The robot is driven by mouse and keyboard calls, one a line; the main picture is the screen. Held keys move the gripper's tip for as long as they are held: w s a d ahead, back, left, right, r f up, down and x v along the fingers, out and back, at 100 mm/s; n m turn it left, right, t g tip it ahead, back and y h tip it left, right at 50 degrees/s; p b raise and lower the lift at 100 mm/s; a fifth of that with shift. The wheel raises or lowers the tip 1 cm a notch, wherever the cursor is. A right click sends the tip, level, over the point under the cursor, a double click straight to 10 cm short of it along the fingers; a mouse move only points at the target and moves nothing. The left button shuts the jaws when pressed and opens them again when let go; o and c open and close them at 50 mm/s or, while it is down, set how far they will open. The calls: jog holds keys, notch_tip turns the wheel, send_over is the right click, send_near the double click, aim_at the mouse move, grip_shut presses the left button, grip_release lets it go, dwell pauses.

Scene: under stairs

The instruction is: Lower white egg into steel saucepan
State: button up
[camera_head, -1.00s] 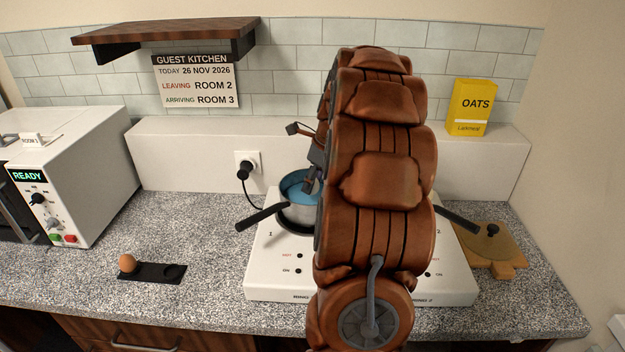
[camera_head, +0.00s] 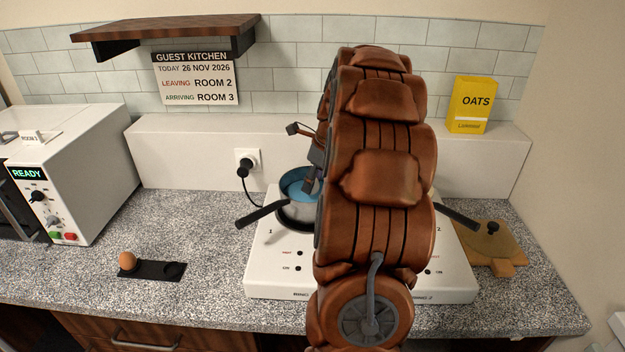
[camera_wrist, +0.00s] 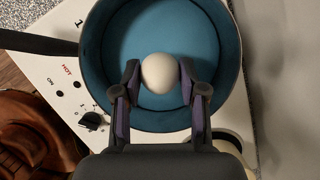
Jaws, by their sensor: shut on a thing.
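The white egg (camera_wrist: 160,73) is between the fingertips of my gripper (camera_wrist: 160,84) in the wrist view. My gripper is shut on it, over the opening of the steel saucepan. The saucepan (camera_head: 298,214) stands on the left side of the white hob, with blue showing inside and a dark handle pointing left. In the wrist view the saucepan's blue inside (camera_wrist: 118,40) surrounds the egg. How high the egg is above the bottom cannot be told. In the head view my arm hides the egg and part of the saucepan, and only part of my gripper shows.
The white two-ring hob (camera_head: 270,270) has a second dark handle (camera_head: 457,218) on its right, its pan hidden by my arm. A brown egg (camera_head: 127,259) sits in a black holder (camera_head: 150,271) at left. A wooden board (camera_head: 485,245) lies at right. The left counter is mostly clear.

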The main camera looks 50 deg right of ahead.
jog(key=o, duration=1.2)
jog(key=v, duration=1.2)
